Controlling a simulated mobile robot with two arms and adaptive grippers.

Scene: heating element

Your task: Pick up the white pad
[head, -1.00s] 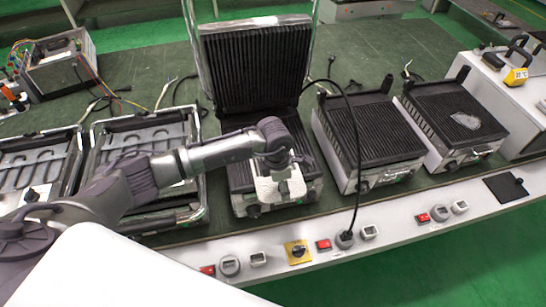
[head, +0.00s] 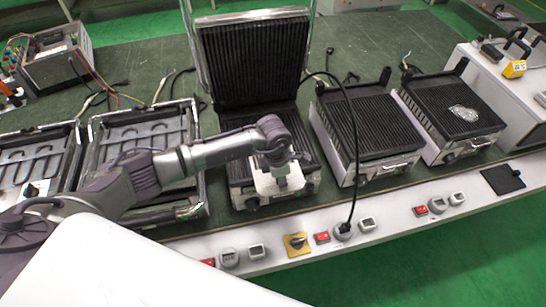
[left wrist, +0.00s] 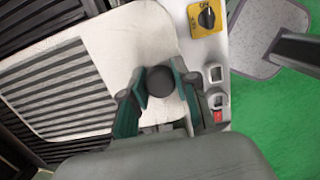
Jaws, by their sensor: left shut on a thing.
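My left gripper (head: 278,172) is over the front end of the open grill (head: 252,60). In the left wrist view its two dark teal fingers (left wrist: 160,85) are shut on a round black knob (left wrist: 162,80). A white flat piece (left wrist: 115,45) with a rounded outline lies under the fingers, beside grey ribs. I cannot tell whether the knob belongs to this white piece or to the grill. A small pale oval patch (head: 464,113) shows on the far right grill plate. My right gripper is out of view.
Two ribbed grills (head: 365,125) (head: 450,105) stand to the right. Trays with heating elements (head: 150,140) stand to the left. A black cable (head: 352,130) runs down to a socket. The front panel holds a yellow switch (head: 296,244) and several sockets.

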